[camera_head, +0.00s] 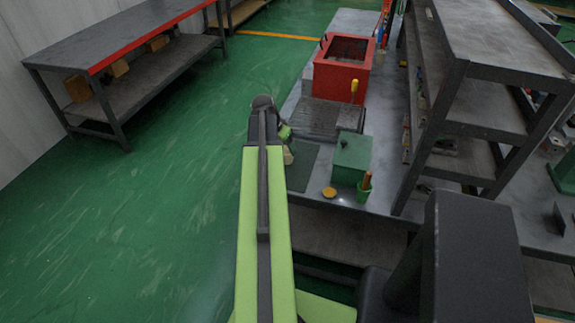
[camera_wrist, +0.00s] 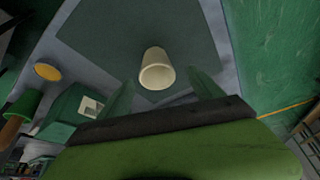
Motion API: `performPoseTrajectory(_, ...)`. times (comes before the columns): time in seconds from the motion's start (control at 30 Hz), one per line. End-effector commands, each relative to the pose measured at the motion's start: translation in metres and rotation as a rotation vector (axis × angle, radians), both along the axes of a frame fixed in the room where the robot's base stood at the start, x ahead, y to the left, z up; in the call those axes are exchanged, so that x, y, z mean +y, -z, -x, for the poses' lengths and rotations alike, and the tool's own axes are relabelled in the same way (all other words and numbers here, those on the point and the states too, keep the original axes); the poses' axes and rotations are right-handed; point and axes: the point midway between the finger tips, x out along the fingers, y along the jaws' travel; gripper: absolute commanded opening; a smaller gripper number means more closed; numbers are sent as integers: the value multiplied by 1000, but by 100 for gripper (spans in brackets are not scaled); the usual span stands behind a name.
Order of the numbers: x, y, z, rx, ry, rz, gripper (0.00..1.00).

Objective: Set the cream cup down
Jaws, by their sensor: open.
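The cream cup (camera_wrist: 157,69) shows in the wrist view over the dark green mat (camera_wrist: 105,30), its mouth towards the camera. Whether its base touches the mat is hard to tell. My gripper (camera_wrist: 161,78) is open, with one green finger on each side of the cup and a visible gap at each. In the head view my gripper (camera_head: 286,134) is at the bench's left edge, beside the mat (camera_head: 301,170). A small pale patch just below it looks like the cup, mostly hidden by my arm.
Behind are a dark plate (camera_head: 318,117) and a red box (camera_head: 342,72). A shelf rack (camera_head: 455,100) rises at right.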

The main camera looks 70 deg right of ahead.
Motion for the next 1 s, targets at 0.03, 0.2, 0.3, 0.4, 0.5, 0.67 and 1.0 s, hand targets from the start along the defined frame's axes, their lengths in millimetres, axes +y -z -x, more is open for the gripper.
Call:
performPoseTrajectory(0.03,-1,2,0,0,0,0,75)
performPoseTrajectory(0.2,-2,9,2,0,0,0,75)
performPoseTrajectory(0.3,-5,25,5,0,0,0,75)
performPoseTrajectory(0.4,-10,43,8,0,-1,0,75)
performPoseTrajectory(0.5,-14,52,9,-1,-1,0,75)
performPoseTrajectory(0.67,-15,49,10,0,-2,0,75)
performPoseTrajectory(1.0,-14,48,10,0,-2,0,39)
